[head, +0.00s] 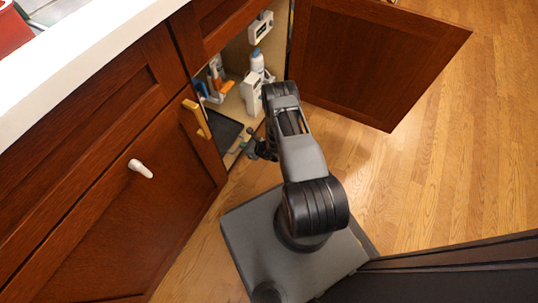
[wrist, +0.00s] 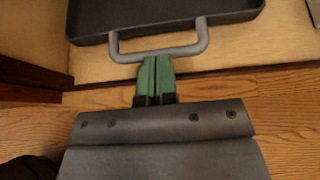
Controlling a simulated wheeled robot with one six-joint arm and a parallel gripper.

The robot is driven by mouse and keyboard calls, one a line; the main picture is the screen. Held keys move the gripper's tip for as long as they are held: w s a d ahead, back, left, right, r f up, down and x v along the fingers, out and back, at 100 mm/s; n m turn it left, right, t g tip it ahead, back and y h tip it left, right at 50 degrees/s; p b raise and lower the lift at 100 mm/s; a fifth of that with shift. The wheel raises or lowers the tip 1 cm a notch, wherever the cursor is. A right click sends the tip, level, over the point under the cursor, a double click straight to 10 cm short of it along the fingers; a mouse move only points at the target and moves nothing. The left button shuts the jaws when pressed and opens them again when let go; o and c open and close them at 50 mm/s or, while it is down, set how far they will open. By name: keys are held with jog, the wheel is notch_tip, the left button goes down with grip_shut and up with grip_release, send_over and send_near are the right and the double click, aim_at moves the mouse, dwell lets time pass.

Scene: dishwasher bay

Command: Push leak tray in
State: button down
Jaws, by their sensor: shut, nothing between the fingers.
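The leak tray (head: 224,130) is a flat dark tray on the floor of the open cabinet. In the wrist view the tray (wrist: 165,14) is at the top, with its grey U-shaped handle (wrist: 204,38) facing me. My gripper (wrist: 155,60) has green fingers closed together with nothing between them. The fingertips are at the handle's front bar, touching it or very nearly so; I cannot tell which. In the head view my gripper (head: 247,146) is at the cabinet's opening, partly hidden by my arm. The tray's far end is out of the wrist view.
The cabinet door (head: 380,55) stands wide open on the right. Bottles (head: 257,62) and a white box (head: 251,92) stand inside behind the tray. Wood floor (head: 440,150) is clear on the right.

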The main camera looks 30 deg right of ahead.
jog(key=s+f+p+v, duration=0.1)
jog(key=p+v, duration=0.3)
jog(key=v, duration=0.9)
jog(key=w+a+r+n+g+y+p, duration=0.1)
jog(key=a+r+n+g+p, duration=0.3)
jog(key=r, duration=1)
jog(key=w+a+r+n+g+y+p, duration=0.15)
jog(key=r+n+p, duration=0.45)
jog(key=r, duration=0.8)
jog(key=w+a+r+n+g+y+p, duration=0.1)
jog(key=a+r+n+g+p, duration=0.3)
jog(key=r, duration=1.1)
jog(key=s+r+n+t+h+p, duration=0.1)
jog(key=s+r+n+h+p, duration=0.2)
jog(key=r, duration=0.9)
jog(key=s+d+r+n+t+h+p, duration=0.1)
jog(key=s+r+n+h+p, duration=0.3)
jog(key=r+p, duration=0.5)
jog(key=s+d+r+n+t+h+p, duration=0.1)
jog(key=s+r+n+h+p, duration=0.2)
jog(key=r, duration=1.2)
jog(key=s+n+p, duration=0.3)
jog(key=s+n, duration=0.1)
jog(key=n, duration=0.1)
jog(key=shift+s+r+p, duration=0.2)
jog(key=shift+s+p, duration=0.1)
jog(key=shift+p, duration=0.05)
jog(key=shift+a+h, duration=0.15)
jog(key=shift+h, duration=0.1)
